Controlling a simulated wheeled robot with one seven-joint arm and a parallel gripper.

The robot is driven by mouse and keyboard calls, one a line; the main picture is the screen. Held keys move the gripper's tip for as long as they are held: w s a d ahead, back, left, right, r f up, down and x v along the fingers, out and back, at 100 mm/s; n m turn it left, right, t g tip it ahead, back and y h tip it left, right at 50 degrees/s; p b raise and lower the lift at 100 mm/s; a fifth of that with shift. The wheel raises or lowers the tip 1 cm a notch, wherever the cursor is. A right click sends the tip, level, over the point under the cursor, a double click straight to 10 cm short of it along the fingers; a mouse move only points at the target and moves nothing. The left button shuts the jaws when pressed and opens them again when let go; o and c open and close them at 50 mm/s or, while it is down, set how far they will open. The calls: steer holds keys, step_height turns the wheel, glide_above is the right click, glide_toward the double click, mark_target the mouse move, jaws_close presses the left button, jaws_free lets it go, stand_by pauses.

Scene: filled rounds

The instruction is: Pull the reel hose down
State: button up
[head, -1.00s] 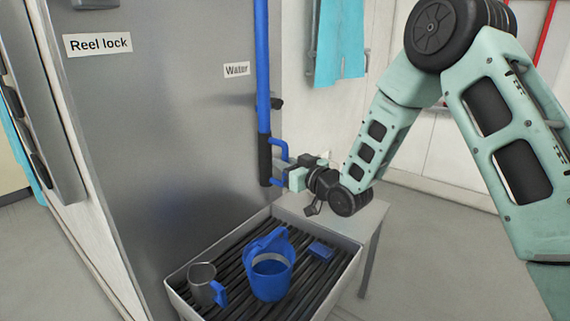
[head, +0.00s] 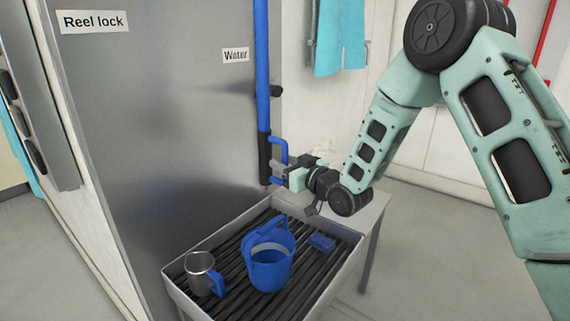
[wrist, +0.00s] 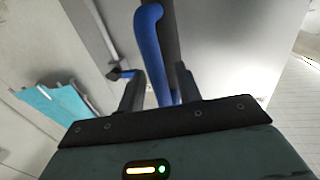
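The reel hose (head: 262,70) is a blue vertical tube along the right edge of the grey metal panel. Its lower end is a black sleeve (head: 264,158) with a blue loop handle (head: 283,146) on its right side. My gripper (head: 287,177) is at this handle, reaching in from the right. In the wrist view, the blue handle (wrist: 153,55) runs between the two dark fingers (wrist: 160,85), which appear closed on it. The exact contact is partly hidden.
A slatted basin (head: 173,272) stands below the hose, holding a blue jug (head: 270,275), a metal mug with blue handle (head: 201,270) and a small blue block (head: 322,242). A dark bracket (head: 275,91) sticks out beside the hose. A turquoise cloth (head: 340,40) hangs behind.

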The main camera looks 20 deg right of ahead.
steer(key=p+v, duration=0.4)
steer(key=v, duration=1)
steer(key=shift+s+d+r, duration=0.2)
steer(key=shift+s+r, duration=0.15)
steer(key=p+v, duration=0.1)
steer(key=p, duration=0.2)
steer(key=p+v, duration=0.1)
steer(key=p, duration=0.3)
steer(key=shift+s+d+f, duration=0.1)
steer(key=shift+s+f, duration=0.15)
steer(key=shift+s, duration=0.05)
